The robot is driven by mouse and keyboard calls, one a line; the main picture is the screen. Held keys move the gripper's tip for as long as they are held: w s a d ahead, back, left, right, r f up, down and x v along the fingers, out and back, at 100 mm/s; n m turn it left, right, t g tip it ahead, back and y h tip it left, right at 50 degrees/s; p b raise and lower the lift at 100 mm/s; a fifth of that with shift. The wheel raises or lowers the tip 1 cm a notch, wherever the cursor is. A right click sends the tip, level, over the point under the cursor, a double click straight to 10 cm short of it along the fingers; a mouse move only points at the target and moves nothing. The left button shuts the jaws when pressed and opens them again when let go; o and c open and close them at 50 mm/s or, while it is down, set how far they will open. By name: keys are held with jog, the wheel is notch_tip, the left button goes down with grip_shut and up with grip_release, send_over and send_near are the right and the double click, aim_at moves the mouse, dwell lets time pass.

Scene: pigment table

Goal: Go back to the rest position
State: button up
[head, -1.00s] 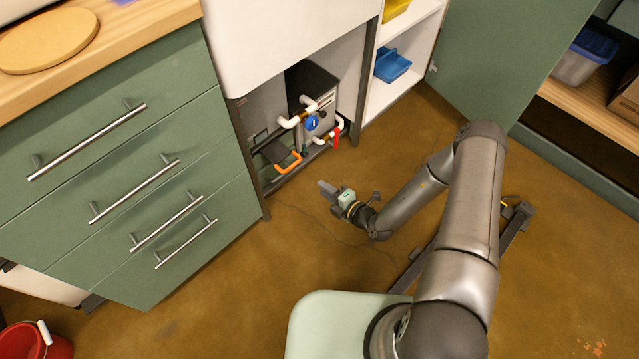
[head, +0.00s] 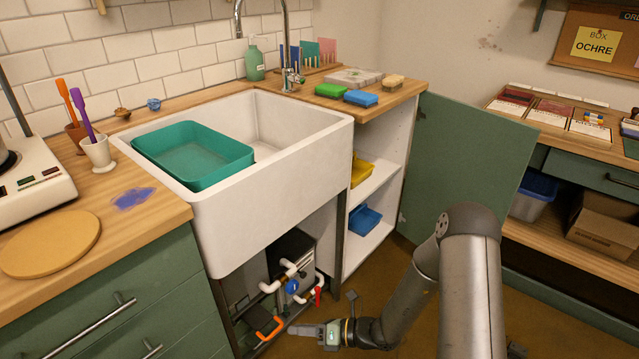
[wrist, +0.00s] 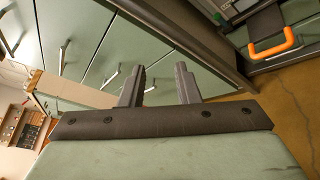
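My gripper (head: 300,329) is low in front of the open bay under the sink, just right of the orange handle (head: 269,329) in the head view. In the wrist view my gripper's two fingers (wrist: 160,78) stand apart with nothing between them. The orange handle also shows in the wrist view (wrist: 271,48), up and right of the fingers and apart from them. My arm reaches down from the right side of the head view.
The pipes with a blue valve (head: 292,287) and a red valve lever (head: 318,296) sit in the bay. The green cabinet door (head: 465,160) stands open at right. Green drawers (head: 110,310) with bar handles are at left. A teal basin (head: 195,158) sits in the sink (head: 290,200).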

jog(key=s+d+r+n+g+h+p, duration=0.2)
jog(key=s+r+n+p, duration=0.15)
jog(key=r+n, duration=0.4)
jog(key=s+d+r+n+g+h+p, duration=0.1)
jog(key=s+r+n+g+h+p, duration=0.2)
jog(key=r, duration=0.7)
jog(key=s+d+r+n+g+h+p, duration=0.25)
jog(key=s+r+n, duration=0.25)
jog(key=r+n, duration=0.25)
jog(key=s+d+r+n+t+h+p, duration=0.1)
jog(key=s+d+r+n+h+p, duration=0.1)
jog(key=r, duration=0.4)
jog(key=s+d+r+n+t+h+p, duration=0.2)
jog(key=s+d+r+n+h+p, duration=0.1)
jog(key=d+r+n+p, duration=0.2)
jog(key=s+d+r+n+t+h+p, duration=0.2)
jog(key=s+d+r+n+h+p, duration=0.1)
jog(key=r, duration=0.6)
jog(key=d+n+p, duration=0.1)
jog(key=d+n, duration=0.1)
jog(key=shift+d+r, duration=0.15)
jog(key=shift+d, duration=0.25)
notch_tip(320, 180, down, 19)
jog(key=b, duration=1.8)
jog(key=shift+s+d+f+g, duration=0.15)
jog(key=shift+d+f+g, duration=0.05)
jog(key=shift+d+g, duration=0.2)
